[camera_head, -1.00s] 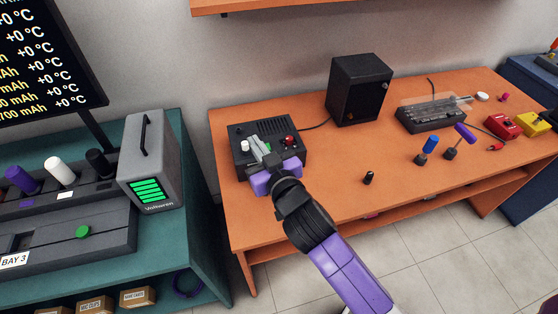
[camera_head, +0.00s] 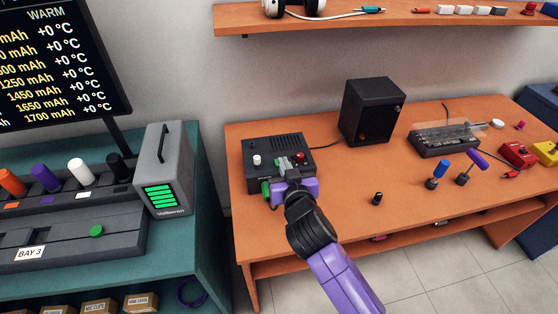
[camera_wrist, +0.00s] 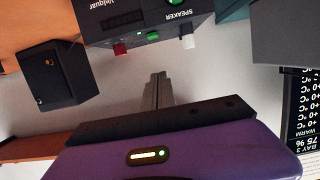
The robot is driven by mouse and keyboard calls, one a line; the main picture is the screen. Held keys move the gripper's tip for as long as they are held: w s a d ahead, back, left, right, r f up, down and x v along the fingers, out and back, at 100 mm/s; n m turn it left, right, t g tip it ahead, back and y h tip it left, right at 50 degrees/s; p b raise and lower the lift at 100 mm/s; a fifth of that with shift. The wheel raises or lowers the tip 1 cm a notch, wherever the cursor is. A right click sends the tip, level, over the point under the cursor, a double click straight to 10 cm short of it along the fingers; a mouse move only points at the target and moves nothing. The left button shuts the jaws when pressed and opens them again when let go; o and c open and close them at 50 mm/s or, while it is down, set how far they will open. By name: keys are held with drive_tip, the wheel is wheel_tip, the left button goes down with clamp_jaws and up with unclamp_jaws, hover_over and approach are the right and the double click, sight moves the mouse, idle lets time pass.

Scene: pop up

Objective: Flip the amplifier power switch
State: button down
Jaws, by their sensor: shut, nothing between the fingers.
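The amplifier (camera_head: 262,148) is a dark box with a vented top at the left end of the orange desk. It carries a white knob or switch (camera_head: 257,160) and a red one (camera_head: 300,157). In the wrist view the amplifier (camera_wrist: 150,18) appears upside down, with "SPEAKER" lettering, the red piece (camera_wrist: 119,48), the white piece (camera_wrist: 188,41) and green parts (camera_wrist: 152,36). I cannot tell which is the power switch. My gripper (camera_head: 288,162) is shut and empty at the amplifier's front, between the white and red pieces. Its fingertips (camera_wrist: 158,77) seem apart from the panel; contact is unclear.
A black speaker (camera_head: 371,110) stands behind right of the amplifier. A small black cylinder (camera_head: 377,199) stands on the desk (camera_head: 340,190), with clear space around it. A grey battery unit (camera_head: 164,168) stands on the teal bench at left. A shelf (camera_head: 400,24) hangs above.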

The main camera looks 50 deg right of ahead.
drive_tip(key=p+x, duration=0.1)
drive_tip(key=x, duration=0.6)
drive_tip(key=shift+r, duration=0.1)
wheel_tip(320, 180, down, 3)
drive_tip(key=shift+w+r, duration=0.1)
drive_tip(key=shift+r, duration=0.1)
drive_tip(key=shift+f, duration=0.85)
